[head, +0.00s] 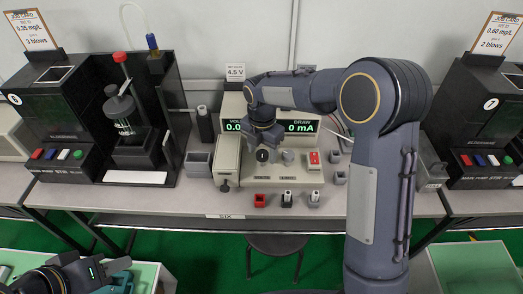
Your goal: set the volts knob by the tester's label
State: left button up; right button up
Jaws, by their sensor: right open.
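The beige tester (290,175) stands on the middle bench, with a label card (236,72) reading 4.5 V above it. Its display (300,127) shows a DRAW reading of 0 mA; the volts reading is partly hidden by my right gripper and starts with 0. A dark round knob (262,156) is on the front panel, with a greyer knob (288,157) to its right. My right gripper (263,143) is open, pointing down just above the dark knob; contact cannot be told. My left gripper (118,276) is low at the left, near a teal item; its jaws are unclear.
A red switch (314,159) is on the panel's right. A dark stand with a plunger (121,105) is further left. A stool (277,244) is below.

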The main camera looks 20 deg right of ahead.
jog(key=shift+f, duration=0.15)
jog(key=c, duration=1)
